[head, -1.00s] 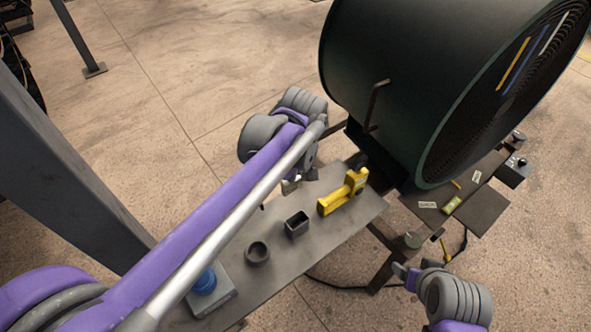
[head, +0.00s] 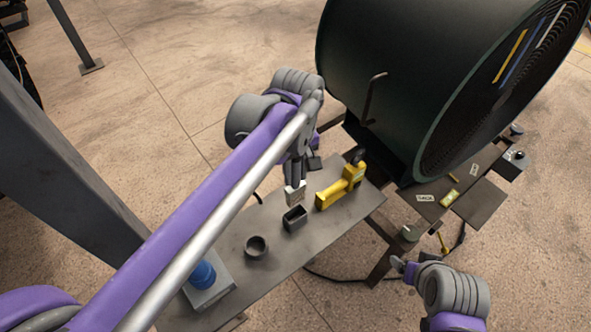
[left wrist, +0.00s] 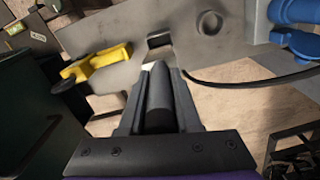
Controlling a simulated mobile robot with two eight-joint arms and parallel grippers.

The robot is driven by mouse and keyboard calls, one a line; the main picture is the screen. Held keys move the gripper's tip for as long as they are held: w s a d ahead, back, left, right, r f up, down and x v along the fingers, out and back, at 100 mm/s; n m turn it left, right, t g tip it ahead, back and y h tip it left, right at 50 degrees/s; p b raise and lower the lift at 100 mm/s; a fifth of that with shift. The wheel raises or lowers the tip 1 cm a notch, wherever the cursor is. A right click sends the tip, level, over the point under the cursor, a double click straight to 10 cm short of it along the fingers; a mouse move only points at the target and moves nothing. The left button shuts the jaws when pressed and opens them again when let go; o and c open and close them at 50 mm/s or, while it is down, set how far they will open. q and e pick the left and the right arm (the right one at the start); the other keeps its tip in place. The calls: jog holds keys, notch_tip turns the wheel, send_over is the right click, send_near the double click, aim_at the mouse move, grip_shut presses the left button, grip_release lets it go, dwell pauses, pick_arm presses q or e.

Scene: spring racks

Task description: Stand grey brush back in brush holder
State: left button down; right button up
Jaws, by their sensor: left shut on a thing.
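My left gripper (head: 298,172) is shut on the grey brush (head: 295,189), which hangs with its pale end down. In the left wrist view the brush's dark grey handle (left wrist: 160,102) lies between the fingers. A dark rectangular open-topped holder (head: 294,219) stands on the grey bench just below the brush's end, and it also shows in the left wrist view (left wrist: 160,40). The brush appears above the holder, apart from it; whether it lines up with the opening I cannot tell. My right gripper (head: 404,268) is at the lower right, away from the bench; its jaw state is unclear.
A round dark cup (head: 256,247) stands left of the holder. A yellow tool (head: 340,188) lies close on its right. A box with a blue knob (head: 203,276) is at the bench's near end. A large dark drum (head: 400,80) rises behind the bench.

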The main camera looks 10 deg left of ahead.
aim_at(295, 188)
pick_arm(q)
jog(key=f, duration=0.2)
jog(key=f+b, duration=0.1)
jog(key=shift+s+f+b, duration=0.2)
jog(key=shift+f+b, duration=0.1)
jog(key=shift+f, duration=0.1)
jog(key=shift+w+f, duration=0.1)
jog(key=shift+f, duration=0.4)
pick_arm(e)
jog(key=s+f, duration=0.2)
jog(key=f, duration=0.1)
jog(key=shift+f, duration=0.3)
pick_arm(q)
jog(key=shift+f+b, duration=2)
jog(key=shift+f, duration=1.35)
pick_arm(e)
jog(key=shift+g, duration=0.4)
jog(key=shift+s+f, duration=0.3)
jog(key=shift+f, duration=0.5)
jog(key=shift+s+f, duration=0.3)
jog(key=shift+f, duration=0.55)
jog(key=shift+s+f, duration=0.3)
jog(key=shift+f, duration=0.5)
pick_arm(q)
jog(key=c, duration=0.5)
grip_release()
